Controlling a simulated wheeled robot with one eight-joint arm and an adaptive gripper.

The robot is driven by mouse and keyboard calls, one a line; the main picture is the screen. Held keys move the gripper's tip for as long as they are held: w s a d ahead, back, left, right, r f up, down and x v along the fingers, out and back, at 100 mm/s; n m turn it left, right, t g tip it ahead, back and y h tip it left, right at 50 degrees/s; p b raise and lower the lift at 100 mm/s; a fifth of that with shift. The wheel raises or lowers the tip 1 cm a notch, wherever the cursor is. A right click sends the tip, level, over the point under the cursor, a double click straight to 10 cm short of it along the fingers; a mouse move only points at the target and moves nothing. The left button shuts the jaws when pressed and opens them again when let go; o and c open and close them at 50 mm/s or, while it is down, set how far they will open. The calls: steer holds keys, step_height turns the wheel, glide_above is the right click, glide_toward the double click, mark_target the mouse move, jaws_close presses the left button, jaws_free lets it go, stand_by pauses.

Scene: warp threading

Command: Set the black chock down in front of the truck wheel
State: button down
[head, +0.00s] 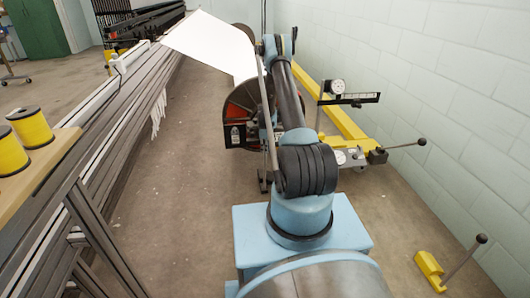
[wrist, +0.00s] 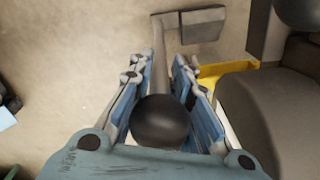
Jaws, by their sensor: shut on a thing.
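The black chock (wrist: 212,24) shows at the top of the wrist view as a dark block on a grey handle that ends in a black ball knob (wrist: 161,121). My gripper (wrist: 168,66) is shut on the handle, with blue fingers on both sides of it. The block lies beyond the fingertips, over the bare floor. I cannot tell whether it touches the floor. In the head view my arm hides the gripper and the chock. A large dark rounded shape (wrist: 243,122) on the right of the wrist view may be the truck wheel; I cannot be sure.
A yellow frame (head: 342,112) with a dial stands along the block wall. A yellow chock (head: 430,268) with a handle lies at lower right. A disc-shaped flange (head: 240,104) and white sheet (head: 213,40) are ahead. A long rail frame (head: 100,150) runs left; floor between is clear.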

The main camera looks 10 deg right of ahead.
steer(key=shift+f, duration=0.45)
steer(key=c, duration=1.4)
jaws_free()
steer(key=shift+c, duration=0.2)
steer(key=shift+r, duration=0.1)
